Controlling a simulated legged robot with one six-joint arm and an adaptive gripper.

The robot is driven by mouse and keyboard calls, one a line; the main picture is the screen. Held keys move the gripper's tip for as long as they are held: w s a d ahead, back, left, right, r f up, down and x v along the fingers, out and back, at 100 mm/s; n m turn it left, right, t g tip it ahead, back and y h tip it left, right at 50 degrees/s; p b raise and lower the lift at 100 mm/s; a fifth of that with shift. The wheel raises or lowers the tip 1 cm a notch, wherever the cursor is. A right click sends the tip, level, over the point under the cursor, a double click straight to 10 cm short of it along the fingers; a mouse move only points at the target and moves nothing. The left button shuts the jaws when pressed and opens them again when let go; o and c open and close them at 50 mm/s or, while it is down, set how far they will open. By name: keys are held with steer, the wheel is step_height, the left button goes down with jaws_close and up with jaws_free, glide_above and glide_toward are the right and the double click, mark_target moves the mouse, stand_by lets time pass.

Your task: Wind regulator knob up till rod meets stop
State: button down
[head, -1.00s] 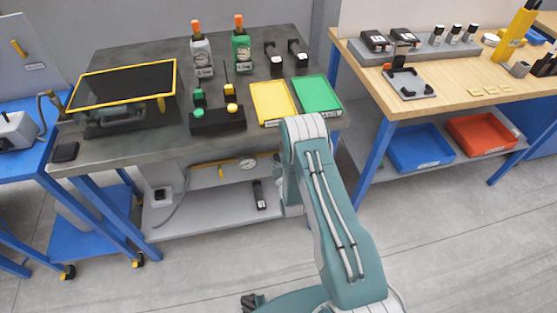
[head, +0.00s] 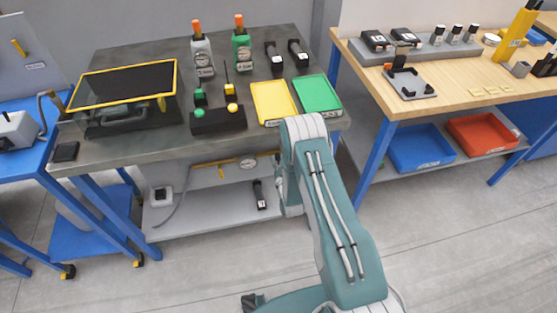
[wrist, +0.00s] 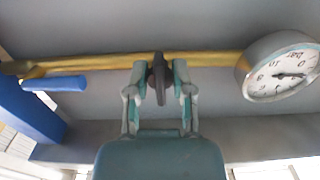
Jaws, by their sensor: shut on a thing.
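The regulator knob (wrist: 159,82) is a dark piece at the middle of a yellow pipe (wrist: 110,63) in the wrist view. My gripper (wrist: 159,78) is shut on it, with one finger on each side. A round pressure gauge (wrist: 283,68) sits on the pipe to the right, its dial upside down. In the head view, the pipe (head: 226,162) and gauge (head: 248,162) are under the grey workbench. My fingers are hidden there behind my arm. I cannot make out the rod or its stop.
The grey workbench top (head: 130,154) overhangs the pipe. A blue lever (wrist: 55,83) lies left of the knob in the wrist view. Open floor surrounds my base.

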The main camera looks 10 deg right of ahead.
steer(key=shift+f, duration=0.15)
steer(key=c, duration=0.5)
jaws_free()
steer(key=shift+c, duration=0.2)
steer(key=shift+o, duration=0.3)
steer(key=s, duration=1.2)
steer(key=shift+s+a, duration=0.1)
